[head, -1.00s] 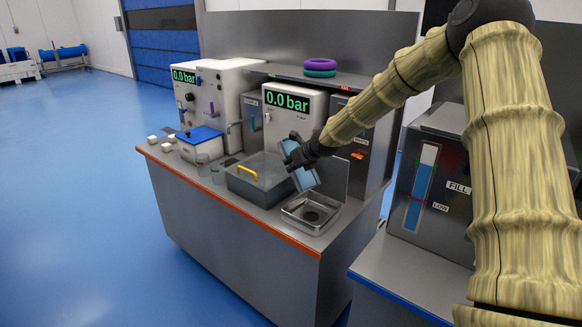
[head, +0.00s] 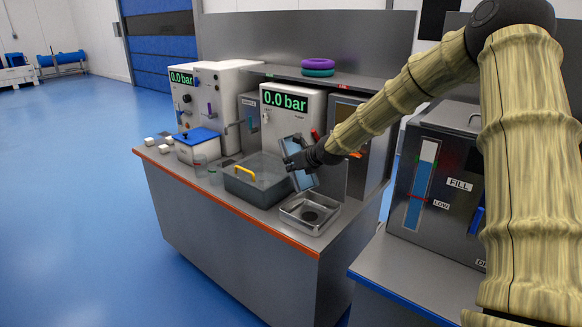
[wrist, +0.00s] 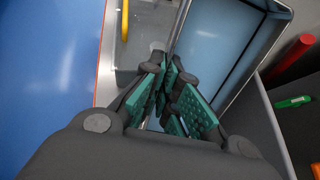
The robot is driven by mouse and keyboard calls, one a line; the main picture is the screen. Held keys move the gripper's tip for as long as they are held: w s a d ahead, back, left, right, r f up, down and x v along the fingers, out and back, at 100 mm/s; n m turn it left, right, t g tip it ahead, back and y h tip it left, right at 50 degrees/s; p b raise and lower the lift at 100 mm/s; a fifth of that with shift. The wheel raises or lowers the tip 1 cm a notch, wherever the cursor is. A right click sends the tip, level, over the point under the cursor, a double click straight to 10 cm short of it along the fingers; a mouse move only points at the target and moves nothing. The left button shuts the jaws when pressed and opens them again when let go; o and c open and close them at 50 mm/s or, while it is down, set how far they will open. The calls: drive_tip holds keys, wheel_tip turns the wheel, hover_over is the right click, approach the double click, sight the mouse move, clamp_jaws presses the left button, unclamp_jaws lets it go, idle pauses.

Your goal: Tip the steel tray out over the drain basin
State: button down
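The steel tray (head: 305,179) hangs steeply tilted above the drain basin, its bluish inner face towards the head camera. My gripper (head: 291,163) is shut on the tray's upper left edge. In the wrist view, the green-padded fingers (wrist: 172,88) pinch the tray's rim, and the blue tray face (wrist: 222,40) spreads to the upper right. The drain basin (head: 322,224) is a square steel tub with a dark round drain, on the bench's front right corner. The tray is apart from it. I cannot see any contents falling.
A grey tub with a clear lid (head: 250,189) and yellow handle stands just left of the basin. A blue-lidded white box (head: 197,150) is farther left. Cabinets reading 0.0 bar (head: 285,98) stand behind. A FILL/LOW tank (head: 440,185) is at right, near my arm.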

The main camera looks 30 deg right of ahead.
drive_tip(key=shift+s+d+r+t+y+b, duration=0.2)
drive_tip(key=shift+s+t+b, duration=0.95)
drive_tip(key=shift+b, duration=1.85)
drive_tip(key=shift+s+d+r+t+y+b, duration=0.15)
drive_tip(key=shift+s+t+b, duration=0.95)
drive_tip(key=shift+b, duration=1.9)
drive_tip(key=shift+s+t+b, duration=0.1)
drive_tip(key=shift+t+b, duration=0.35)
drive_tip(key=shift+b, duration=0.3)
drive_tip(key=shift+r, duration=0.15)
